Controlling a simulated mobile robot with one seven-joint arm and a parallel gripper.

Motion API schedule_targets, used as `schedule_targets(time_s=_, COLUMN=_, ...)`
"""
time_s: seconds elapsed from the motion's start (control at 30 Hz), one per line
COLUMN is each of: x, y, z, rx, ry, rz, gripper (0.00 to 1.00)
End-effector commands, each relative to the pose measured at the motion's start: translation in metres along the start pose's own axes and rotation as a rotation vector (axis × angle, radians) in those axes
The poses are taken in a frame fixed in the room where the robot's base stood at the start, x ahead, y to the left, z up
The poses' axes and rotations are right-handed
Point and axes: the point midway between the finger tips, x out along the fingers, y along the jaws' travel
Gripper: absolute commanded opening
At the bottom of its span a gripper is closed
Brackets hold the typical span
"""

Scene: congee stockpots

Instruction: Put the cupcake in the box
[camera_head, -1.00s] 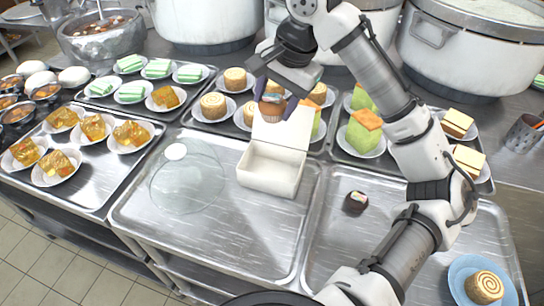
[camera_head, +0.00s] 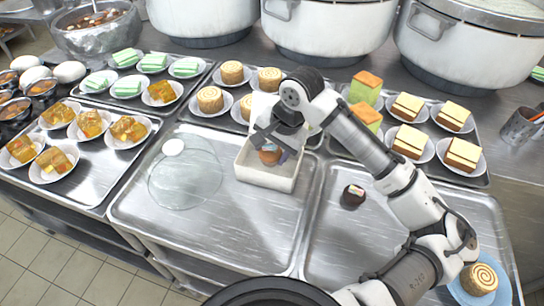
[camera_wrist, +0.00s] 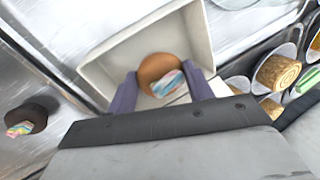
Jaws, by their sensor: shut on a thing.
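The cupcake (camera_wrist: 160,70) has a brown side and a pastel striped top, and my gripper (camera_wrist: 163,88) is shut on it. In the head view the cupcake (camera_head: 269,156) is between the fingers of my gripper (camera_head: 272,150), within the outline of the open white box (camera_head: 265,178). The box stands on the middle metal tray with its lid raised at the back. In the wrist view the box (camera_wrist: 120,50) surrounds the cupcake on the far sides. I cannot tell whether the cupcake touches the box floor.
A small dark cake with a colourful top (camera_head: 353,196) sits on the right tray (camera_head: 330,245). A clear glass dome (camera_head: 185,180) lies left of the box. Plated cakes fill the trays behind, and large pots (camera_head: 325,30) stand at the back. A swirl roll (camera_head: 479,279) is at the lower right.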

Motion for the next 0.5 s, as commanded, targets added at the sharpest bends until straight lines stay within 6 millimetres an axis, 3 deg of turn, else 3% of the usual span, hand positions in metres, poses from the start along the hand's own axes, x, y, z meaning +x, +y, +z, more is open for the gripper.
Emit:
schedule_targets(time_s=0.2, x=0.028, y=0.009, z=0.000, rx=0.002, ry=-0.002, rz=0.000, gripper=0.29)
schedule_targets(time_s=0.5, x=0.032, y=0.009, z=0.000, rx=0.000, ry=-0.001, rz=0.000, gripper=0.29)
